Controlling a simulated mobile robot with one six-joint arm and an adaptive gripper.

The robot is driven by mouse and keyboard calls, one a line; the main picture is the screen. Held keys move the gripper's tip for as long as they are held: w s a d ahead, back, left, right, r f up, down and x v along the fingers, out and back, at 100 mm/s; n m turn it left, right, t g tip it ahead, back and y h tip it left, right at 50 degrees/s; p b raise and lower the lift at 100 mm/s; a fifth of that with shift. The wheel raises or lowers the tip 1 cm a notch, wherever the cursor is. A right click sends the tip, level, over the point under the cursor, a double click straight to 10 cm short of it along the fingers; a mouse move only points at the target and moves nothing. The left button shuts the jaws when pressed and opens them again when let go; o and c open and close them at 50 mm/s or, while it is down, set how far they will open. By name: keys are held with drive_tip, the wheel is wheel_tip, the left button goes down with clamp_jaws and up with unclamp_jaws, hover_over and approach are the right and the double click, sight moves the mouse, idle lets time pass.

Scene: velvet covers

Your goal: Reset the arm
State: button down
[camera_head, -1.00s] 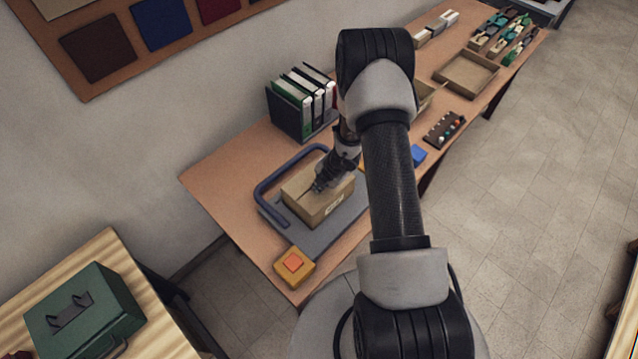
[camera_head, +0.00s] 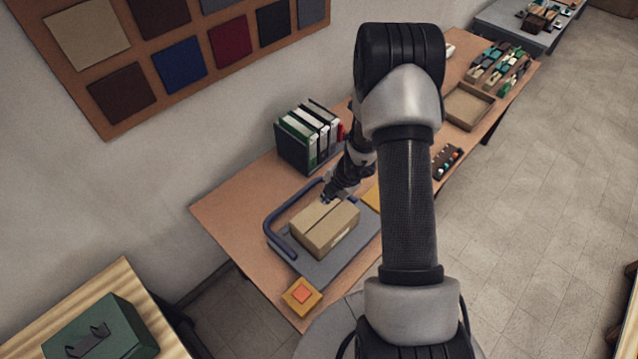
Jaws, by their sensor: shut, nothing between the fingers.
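My gripper (camera_head: 327,198) is shut and empty. It hangs at the end of my arm (camera_head: 405,200), just above the far edge of a closed cardboard box (camera_head: 325,228). I cannot tell whether the fingertips touch the box. The box sits on a grey platform with a blue rail (camera_head: 268,229) on the wooden table. My arm rises across the middle of the view and hides part of the table behind it.
A black holder with binders (camera_head: 307,135) stands behind the box. An orange-and-yellow block (camera_head: 302,296) is at the table's near corner. A cardboard tray (camera_head: 466,106) and a dark rack (camera_head: 447,160) lie to the right. A green case (camera_head: 100,335) sits on another table.

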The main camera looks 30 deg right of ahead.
drive_tip(key=shift+s+d+r, duration=0.1)
drive_tip(key=w+a+r+n+t+y+b, duration=0.2)
drive_tip(key=a+r+n+b, duration=0.65)
drive_tip(key=n, duration=0.45)
drive_tip(key=s+a+r+n+b, duration=0.6)
drive_tip(key=a+n, duration=0.1)
drive_tip(key=n, duration=0.6)
drive_tip(key=s+f+n+h+b, duration=0.1)
drive_tip(key=s+f+n+b, duration=0.1)
drive_tip(key=s+n+b, duration=0.4)
drive_tip(key=s+d+f+n+g+h+b, duration=0.1)
drive_tip(key=s+n+b, duration=0.5)
drive_tip(key=s+n, duration=0.9)
drive_tip(key=f+n+h, duration=0.1)
drive_tip(key=n, duration=0.2)
drive_tip(key=shift+d, duration=0.3)
